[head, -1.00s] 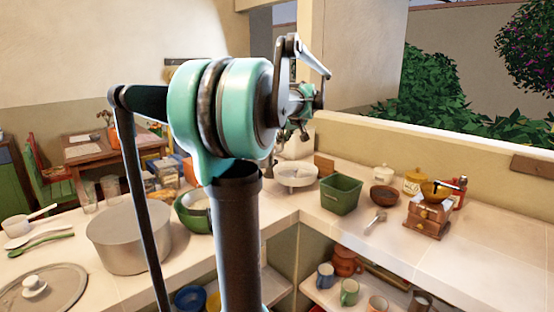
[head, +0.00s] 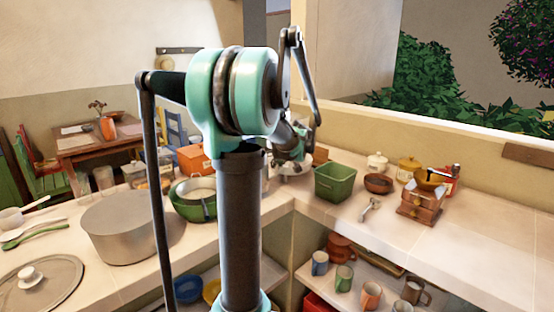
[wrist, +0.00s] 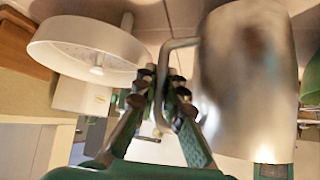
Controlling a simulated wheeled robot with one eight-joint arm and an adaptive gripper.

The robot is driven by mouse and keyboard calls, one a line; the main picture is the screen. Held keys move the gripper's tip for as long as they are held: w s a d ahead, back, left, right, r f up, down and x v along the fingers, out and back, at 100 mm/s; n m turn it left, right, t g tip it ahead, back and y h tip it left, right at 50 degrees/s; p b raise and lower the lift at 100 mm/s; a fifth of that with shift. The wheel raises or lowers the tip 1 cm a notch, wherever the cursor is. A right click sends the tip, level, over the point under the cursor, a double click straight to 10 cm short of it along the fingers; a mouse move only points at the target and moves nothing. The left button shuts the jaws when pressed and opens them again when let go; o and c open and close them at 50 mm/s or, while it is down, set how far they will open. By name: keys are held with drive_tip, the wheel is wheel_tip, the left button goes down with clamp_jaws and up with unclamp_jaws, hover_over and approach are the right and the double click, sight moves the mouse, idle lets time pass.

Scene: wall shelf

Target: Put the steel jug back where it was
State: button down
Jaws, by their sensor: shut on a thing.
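The steel jug (wrist: 245,85) fills the right side of the wrist view, with its handle (wrist: 166,62) reaching left toward my gripper. My gripper (wrist: 163,85) is shut on the handle, and the jug's body is beside the fingers. In the head view my gripper (head: 292,150) hangs behind my arm, by the back corner of the counter. I cannot make out the jug there; my arm hides that area.
A round white dish (wrist: 85,40) is close left of my gripper in the wrist view. On the counter stand a green tub (head: 338,183), a brown bowl (head: 378,183), a coffee grinder (head: 420,205) and a large pot (head: 125,235). Several mugs stand on the shelf below.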

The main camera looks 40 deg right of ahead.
drive_tip(key=shift+f, duration=1.15)
drive_tip(key=c, duration=1.6)
unclamp_jaws()
drive_tip(key=shift+f, duration=0.15)
drive_tip(key=v, duration=1.2)
